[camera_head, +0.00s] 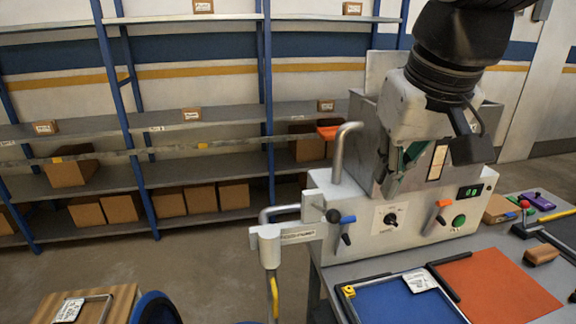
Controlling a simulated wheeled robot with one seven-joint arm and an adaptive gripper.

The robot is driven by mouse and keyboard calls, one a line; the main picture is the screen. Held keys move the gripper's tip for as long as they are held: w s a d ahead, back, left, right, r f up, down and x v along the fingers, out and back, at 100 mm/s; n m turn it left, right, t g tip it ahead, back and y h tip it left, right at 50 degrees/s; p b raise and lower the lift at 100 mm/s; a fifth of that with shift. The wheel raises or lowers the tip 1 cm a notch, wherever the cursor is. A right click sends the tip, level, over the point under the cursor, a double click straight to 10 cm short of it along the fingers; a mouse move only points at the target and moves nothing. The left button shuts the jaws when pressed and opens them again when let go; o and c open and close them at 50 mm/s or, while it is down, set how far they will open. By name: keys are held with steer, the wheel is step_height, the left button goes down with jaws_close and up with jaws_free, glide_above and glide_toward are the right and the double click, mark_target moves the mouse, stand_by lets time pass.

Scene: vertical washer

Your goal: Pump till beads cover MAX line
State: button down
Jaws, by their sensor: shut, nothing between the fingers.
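A grey metal washer unit (372,208) stands on the bench at the right. Its front panel has a black knob (390,219), a blue-handled lever (347,220), an orange-handled lever (442,203), a green button (459,221) and a small green-lit display (470,191). A narrow framed strip (437,163) sits on its upper body. I cannot make out beads or a MAX line on it. My gripper (398,176) reaches down from the top right in front of the upper body. It is shut and empty, left of the strip, and hides part of the unit.
A pipe fitting (285,235) juts left of the panel. Blue mat (405,303), orange mat (500,285) and small tools crowd the bench. Shelves (200,118) with boxes stand behind.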

steer(key=w+a+r+g+b, duration=0.1)
steer(key=w+a, duration=0.1)
steer(key=w, duration=0.4)
steer(key=w+a+r+b, duration=0.1)
steer(key=w+a, duration=0.1)
steer(key=w, duration=0.3)
steer(key=shift+w+a+r+n+g, duration=0.25)
steer(key=shift+w+a+n+g, duration=0.1)
steer(key=shift+n+g, duration=0.05)
glide_toward(323, 210)
steer(key=shift+s+d+f+p, duration=0.1)
steer(key=shift+s+d+f, duration=0.1)
steer(key=shift+f, duration=0.35)
steer(key=shift+s+d+f+p, duration=0.15)
steer(key=shift+s+f, duration=0.1)
steer(key=shift+f, duration=0.3)
steer(key=shift+s+d+f+p, duration=0.1)
steer(key=shift+s+f, duration=0.1)
steer(key=shift+f, duration=0.35)
steer(key=shift+f, duration=0.15)
